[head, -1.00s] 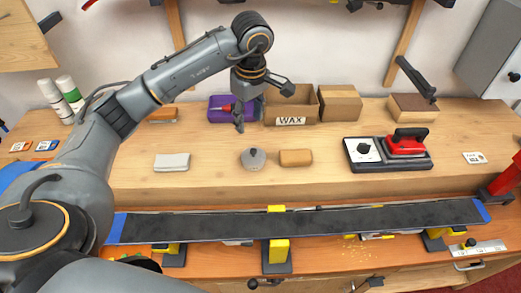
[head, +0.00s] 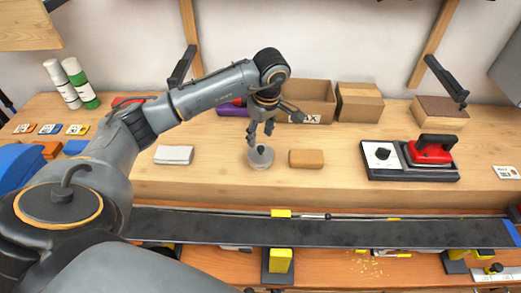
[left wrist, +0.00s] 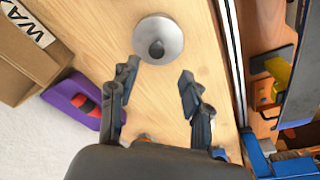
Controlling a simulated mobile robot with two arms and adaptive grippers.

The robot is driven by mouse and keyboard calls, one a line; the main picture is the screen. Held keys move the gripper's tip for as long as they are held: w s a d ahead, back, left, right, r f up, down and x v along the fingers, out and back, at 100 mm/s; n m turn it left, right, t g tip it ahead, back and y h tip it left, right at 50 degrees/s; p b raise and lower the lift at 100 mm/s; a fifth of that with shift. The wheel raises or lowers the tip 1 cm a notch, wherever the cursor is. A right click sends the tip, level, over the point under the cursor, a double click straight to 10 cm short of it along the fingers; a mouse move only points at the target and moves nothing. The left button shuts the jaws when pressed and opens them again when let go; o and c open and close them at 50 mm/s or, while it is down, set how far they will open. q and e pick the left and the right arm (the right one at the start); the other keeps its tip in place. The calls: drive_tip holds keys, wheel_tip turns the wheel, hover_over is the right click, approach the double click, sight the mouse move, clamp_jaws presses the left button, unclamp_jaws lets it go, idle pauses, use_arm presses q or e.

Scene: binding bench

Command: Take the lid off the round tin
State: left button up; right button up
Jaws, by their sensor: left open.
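The round tin (head: 260,158) stands on the wooden bench top, left of a tan block. Its grey lid with a dark knob shows from above in the left wrist view (left wrist: 158,40). My left gripper (head: 262,133) is above the tin with its fingers pointing down. In the left wrist view the open fingers (left wrist: 155,82) are spread apart and empty, with the lid just past their tips. The gripper does not appear to touch the lid. My right gripper is in neither view.
A tan block (head: 306,158) lies right of the tin, and a pale grey block (head: 174,155) lies to its left. The WAX box (head: 318,92) stands behind. A red iron on its base (head: 410,174) is further right. A long dark ski (head: 350,232) runs along the front.

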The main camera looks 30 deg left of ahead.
sight(262, 148)
use_arm(q)
drive_tip(key=shift+w+f, duration=0.15)
drive_tip(key=shift+f, duration=0.55)
wheel_tip(262, 148, down, 4)
drive_tip(key=p, duration=0.3)
drive_tip(key=shift+w+d+f, duration=0.1)
drive_tip(key=shift+f, duration=0.05)
drive_tip(key=shift+w+f, duration=0.1)
drive_tip(key=shift+f, duration=0.4)
clamp_jaws()
